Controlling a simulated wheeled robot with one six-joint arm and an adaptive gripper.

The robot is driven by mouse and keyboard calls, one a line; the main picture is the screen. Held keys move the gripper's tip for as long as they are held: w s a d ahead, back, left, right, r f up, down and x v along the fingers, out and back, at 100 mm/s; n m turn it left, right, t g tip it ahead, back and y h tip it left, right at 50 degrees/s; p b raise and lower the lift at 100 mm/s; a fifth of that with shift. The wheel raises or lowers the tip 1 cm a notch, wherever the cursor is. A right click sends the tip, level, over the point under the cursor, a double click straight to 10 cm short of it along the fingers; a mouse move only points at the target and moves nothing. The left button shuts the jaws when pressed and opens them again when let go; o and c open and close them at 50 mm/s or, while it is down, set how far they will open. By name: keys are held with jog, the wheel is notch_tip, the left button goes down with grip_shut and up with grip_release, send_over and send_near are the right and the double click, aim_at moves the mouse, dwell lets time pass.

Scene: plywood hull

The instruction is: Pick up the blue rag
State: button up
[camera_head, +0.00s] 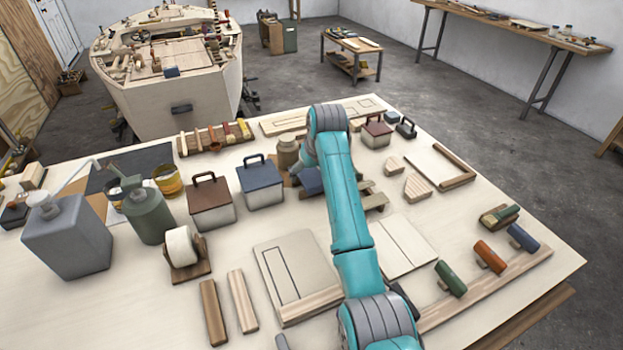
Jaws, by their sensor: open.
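A flat dark blue piece (311,181) lies on the plywood table just left of my teal arm, at mid-table. It may be the blue rag, but my arm covers part of it and I cannot tell for sure. My arm reaches from the bottom edge over the table, and its far end bends down near a brownish jar (287,152).
Left of the arm stand a blue-lidded box (262,182), a brown-lidded box (211,204), a green can (148,212) and a grey can (68,238). Flat boards (298,268) lie nearer. Handled tools (490,257) sit on a strip at right.

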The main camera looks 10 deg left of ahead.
aim_at(311, 175)
jog(key=shift+f, duration=0.2)
dwell(0.3)
jog(key=c, duration=1)
jog(key=shift+c, duration=0.2)
jog(key=shift+r, duration=0.1)
notch_tip(311, 175, up, 10)
jog(key=shift+r, duration=0.2)
